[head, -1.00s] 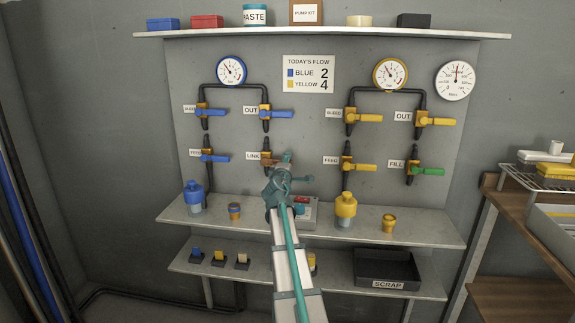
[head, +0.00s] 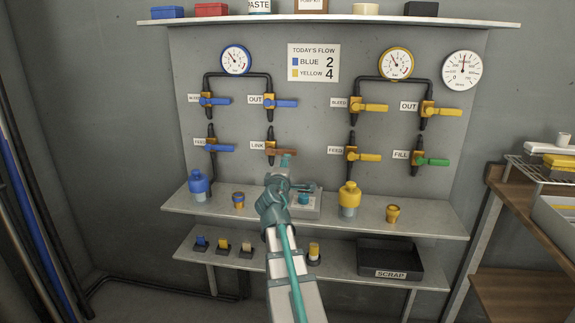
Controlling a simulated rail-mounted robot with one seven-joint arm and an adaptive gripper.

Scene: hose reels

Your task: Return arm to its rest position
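My arm (head: 285,265) reaches up from the bottom middle of the head view, bent at the wrist. A gap shows between the gripper and that handle. The gripper is small and seen from behind, so its finger opening is unclear; I see nothing held in it. The LINK handle lies level, pointing right. A grey box (head: 311,212) on the shelf is partly hidden behind the gripper.
The upper shelf (head: 428,222) holds a blue bottle (head: 198,184), a yellow bottle (head: 349,196) and small cups. Below are several small parts and a black SCRAP tray (head: 392,258). A wooden side rack (head: 520,225) stands right. Valve handles project from the panel (head: 220,122).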

